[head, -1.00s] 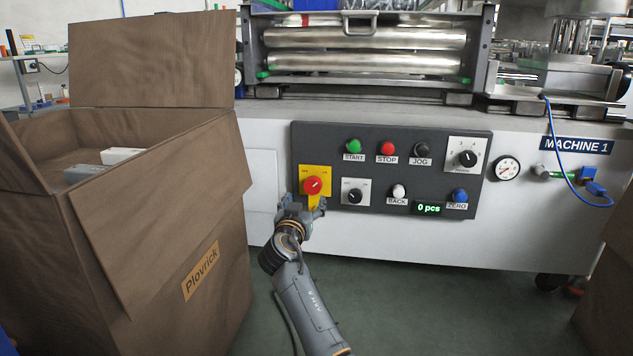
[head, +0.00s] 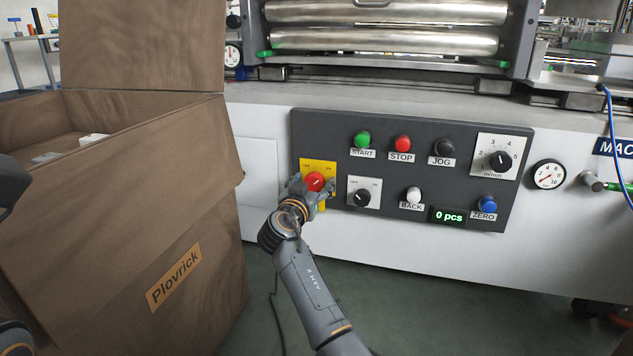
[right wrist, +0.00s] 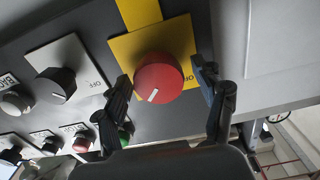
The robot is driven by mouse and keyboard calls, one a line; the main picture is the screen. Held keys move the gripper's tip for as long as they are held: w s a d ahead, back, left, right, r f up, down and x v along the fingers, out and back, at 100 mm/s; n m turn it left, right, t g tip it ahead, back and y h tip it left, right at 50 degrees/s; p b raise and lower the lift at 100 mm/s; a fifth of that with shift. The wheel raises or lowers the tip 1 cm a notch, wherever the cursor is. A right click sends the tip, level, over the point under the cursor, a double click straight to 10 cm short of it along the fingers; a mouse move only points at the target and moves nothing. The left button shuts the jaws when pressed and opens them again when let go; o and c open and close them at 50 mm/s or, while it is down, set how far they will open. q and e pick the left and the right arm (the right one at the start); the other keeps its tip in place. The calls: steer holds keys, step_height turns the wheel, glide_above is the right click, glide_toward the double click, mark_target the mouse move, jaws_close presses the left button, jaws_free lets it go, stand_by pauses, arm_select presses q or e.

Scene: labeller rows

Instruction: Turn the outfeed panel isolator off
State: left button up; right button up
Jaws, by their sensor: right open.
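The isolator is a red rotary knob (head: 314,182) on a yellow plate (head: 318,164), at the left end of the dark panel. In the right wrist view the red knob (right wrist: 158,78) fills the middle; its white mark sits at the lower left. In the head view that mark points to the upper right, the ON side. My right gripper (head: 313,187) is at the knob, fingers on either side. In the right wrist view the gripper (right wrist: 163,76) is open around the knob, with a narrow gap at each finger. My left gripper does not show.
Right of the isolator are a smaller black selector (head: 362,198), green START (head: 362,139) and red STOP (head: 402,143) buttons, a speed dial (head: 500,161) and a counter display (head: 449,215). A large cardboard box (head: 215,200) stands close on the left.

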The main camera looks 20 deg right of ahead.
steer(key=c, duration=1.2)
steer(key=shift+o, duration=0.2)
